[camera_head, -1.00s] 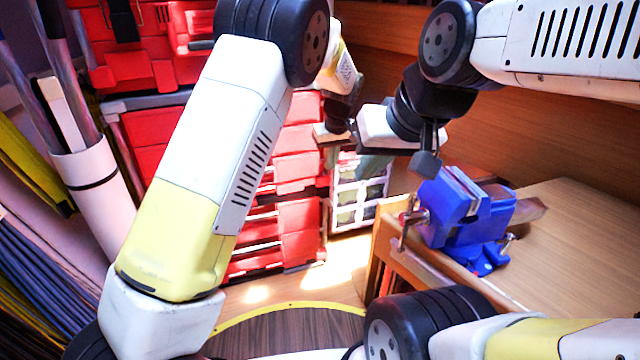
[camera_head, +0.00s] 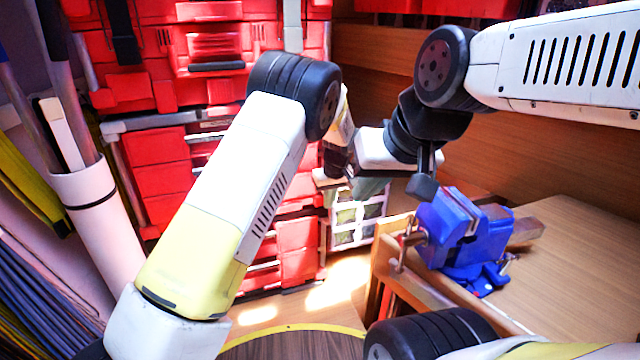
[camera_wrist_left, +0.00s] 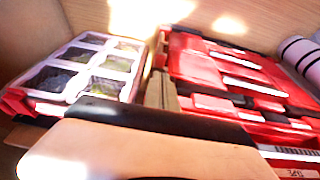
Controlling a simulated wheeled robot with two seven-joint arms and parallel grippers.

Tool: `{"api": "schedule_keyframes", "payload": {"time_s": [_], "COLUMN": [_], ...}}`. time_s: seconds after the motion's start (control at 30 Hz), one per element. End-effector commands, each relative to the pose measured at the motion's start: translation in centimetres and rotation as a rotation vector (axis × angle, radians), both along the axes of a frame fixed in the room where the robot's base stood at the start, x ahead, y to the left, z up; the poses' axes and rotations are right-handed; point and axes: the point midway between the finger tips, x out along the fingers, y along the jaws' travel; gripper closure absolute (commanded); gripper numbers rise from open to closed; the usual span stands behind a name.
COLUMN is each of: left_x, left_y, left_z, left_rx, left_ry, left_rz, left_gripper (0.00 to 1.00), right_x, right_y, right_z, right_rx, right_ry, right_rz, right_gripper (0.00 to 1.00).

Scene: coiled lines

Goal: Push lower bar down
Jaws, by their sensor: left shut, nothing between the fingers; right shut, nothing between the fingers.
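No part is clearly identifiable as the lower bar. A grey horizontal bar (camera_head: 160,122) runs across the red tool cases in the head view, left of my left arm. My left gripper (camera_head: 334,196) is shut and empty, pointing down in front of the red drawers.
A blue vise (camera_head: 465,238) sits on a wooden bench (camera_head: 570,240) at the right. A white tube (camera_head: 100,215) with poles stands at the left near hanging cables (camera_head: 35,295). Sunlit floor (camera_head: 335,285) shows between the cases and the bench.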

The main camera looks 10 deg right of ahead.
Motion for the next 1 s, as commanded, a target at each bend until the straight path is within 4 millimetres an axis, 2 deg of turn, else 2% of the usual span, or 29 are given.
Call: {"api": "schedule_keyframes", "payload": {"time_s": [0.03,0.1,0.3,0.5,0.83,1.0], "left_x": [0.3,0.7,0.6,0.6,0.6,0.5], "left_y": [0.1,0.2,0.1,0.1,0.1,0.1], "left_z": [-1.2,-2.5,-5.1,-6.0,-6.2,-8.2], "left_rx": [0.001,0.001,0.0,-0.001,-0.001,0.001], "left_ry": [0.002,0.002,0.001,0.001,0.001,0.002], "left_rz": [0.001,0.002,0.0,0.001,0.001,0.0], "left_gripper": [1.0,1.0,1.0,1.0,1.0,1.0], "right_x": [0.0,0.0,0.0,0.0,0.0,0.0], "right_y": [0.0,0.0,0.0,0.0,0.0,0.0], "right_z": [0.0,0.0,0.0,0.0,0.0,0.0], "right_rx": [0.0,0.0,0.0,0.0,0.0,0.0], "right_ry": [0.0,0.0,0.0,0.0,0.0,0.0], "right_rz": [0.0,0.0,0.0,0.0,0.0,0.0], "right_gripper": [1.0,1.0,1.0,1.0,1.0,1.0]}}
